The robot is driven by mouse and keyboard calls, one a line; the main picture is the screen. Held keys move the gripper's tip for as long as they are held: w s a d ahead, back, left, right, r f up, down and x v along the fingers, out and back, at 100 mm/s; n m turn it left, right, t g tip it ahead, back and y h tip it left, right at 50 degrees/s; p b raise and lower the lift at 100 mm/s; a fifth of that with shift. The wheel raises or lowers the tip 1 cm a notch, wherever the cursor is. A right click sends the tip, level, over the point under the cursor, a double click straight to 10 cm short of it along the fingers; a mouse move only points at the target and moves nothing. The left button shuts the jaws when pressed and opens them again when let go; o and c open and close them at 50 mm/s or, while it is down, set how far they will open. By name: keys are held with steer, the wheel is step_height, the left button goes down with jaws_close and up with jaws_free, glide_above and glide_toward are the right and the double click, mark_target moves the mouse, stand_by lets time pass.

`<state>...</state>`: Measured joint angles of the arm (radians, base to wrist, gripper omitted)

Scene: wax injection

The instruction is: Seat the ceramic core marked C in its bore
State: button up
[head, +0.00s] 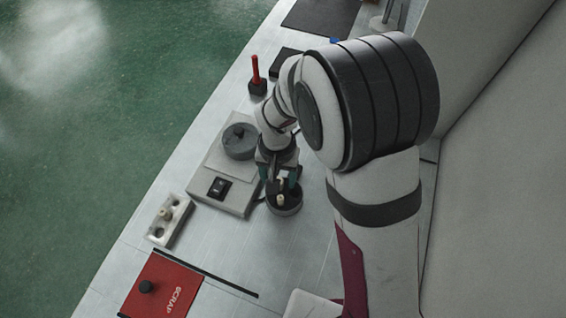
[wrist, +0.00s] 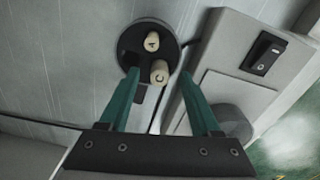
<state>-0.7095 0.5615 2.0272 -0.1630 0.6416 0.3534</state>
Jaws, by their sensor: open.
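The ceramic core marked C (wrist: 160,72) is a cream cylinder standing in a dark round holder (wrist: 138,27). A second cream core, marked A (wrist: 152,41), stands beside it in the same holder. My gripper (wrist: 160,78) is open, with its teal fingers on either side of core C. I cannot tell whether either finger touches it. In the head view my gripper (head: 281,186) is over the round holder (head: 287,210), and one cream core (head: 281,199) shows there. A pale block (head: 158,234) at lower left has a cream core-like piece (head: 165,213) on it.
A grey machine (head: 215,165) with a black switch (head: 219,187) and a dark round knob stands left of the holder. A red scrap mat (head: 170,285) bears a dark piece (head: 146,286). A red-handled tool (head: 256,70) stands farther back. The bench right of the holder is clear.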

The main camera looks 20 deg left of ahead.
steer(key=shift+f, duration=0.1)
jaws_close()
stand_by(0.4)
step_height(320, 180, up, 4)
steer(key=shift+r, duration=0.1)
steer(key=w+d+r, duration=0.2)
steer(key=d+r, duration=0.4)
steer(key=d, duration=0.5)
steer(key=n, duration=1.8)
glide_above(162, 235)
steer(key=shift+f, duration=5)
